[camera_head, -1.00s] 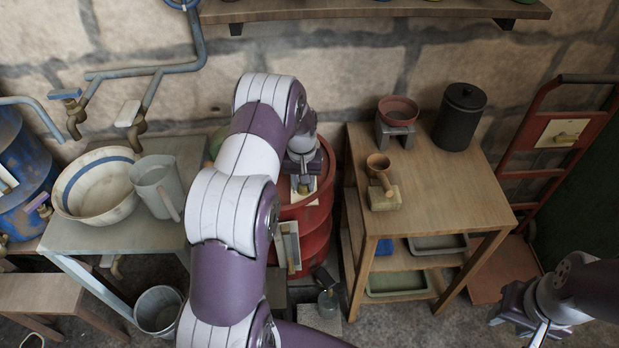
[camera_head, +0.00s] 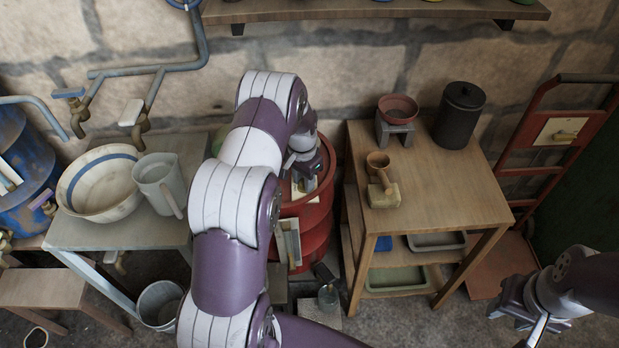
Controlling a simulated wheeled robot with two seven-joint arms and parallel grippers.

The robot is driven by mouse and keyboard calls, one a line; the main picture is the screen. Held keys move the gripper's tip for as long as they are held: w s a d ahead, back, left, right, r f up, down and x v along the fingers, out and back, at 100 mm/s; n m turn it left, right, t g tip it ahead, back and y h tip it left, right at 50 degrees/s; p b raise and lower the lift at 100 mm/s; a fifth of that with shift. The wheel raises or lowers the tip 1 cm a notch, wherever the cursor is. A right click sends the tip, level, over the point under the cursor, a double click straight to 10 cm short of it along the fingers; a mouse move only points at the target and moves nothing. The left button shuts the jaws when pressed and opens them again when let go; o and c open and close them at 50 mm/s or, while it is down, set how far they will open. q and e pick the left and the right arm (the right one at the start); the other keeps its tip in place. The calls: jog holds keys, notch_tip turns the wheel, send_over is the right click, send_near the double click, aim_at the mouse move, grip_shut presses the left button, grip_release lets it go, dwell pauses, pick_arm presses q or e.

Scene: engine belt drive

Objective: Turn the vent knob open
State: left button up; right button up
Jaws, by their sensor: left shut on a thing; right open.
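My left gripper (camera_head: 305,183) points down at the top of a red drum (camera_head: 317,214) between the two tables. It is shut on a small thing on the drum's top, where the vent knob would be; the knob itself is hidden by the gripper. My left arm covers much of the drum's left side. My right gripper (camera_head: 522,322) is open and empty at the lower right, low over the floor and away from the drum.
A wooden table (camera_head: 440,195) with a dark canister (camera_head: 459,115) stands right of the drum. A grey table (camera_head: 120,234) with a bowl (camera_head: 100,184) and a jug (camera_head: 157,183) stands left. A red hand truck (camera_head: 548,135) leans at the right wall.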

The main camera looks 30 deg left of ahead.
pick_arm(q)
jog(key=shift+s+d+f, duration=0.1)
jog(key=shift+s+f, duration=0.1)
dwell(0.3)
jog(key=o, duration=1.1)
jog(key=shift+w+d, duration=0.1)
jog(key=shift+c, duration=0.2)
jog(key=shift+r, duration=0.1)
notch_tip(320, 180, up, 13)
jog(key=shift+d, duration=0.1)
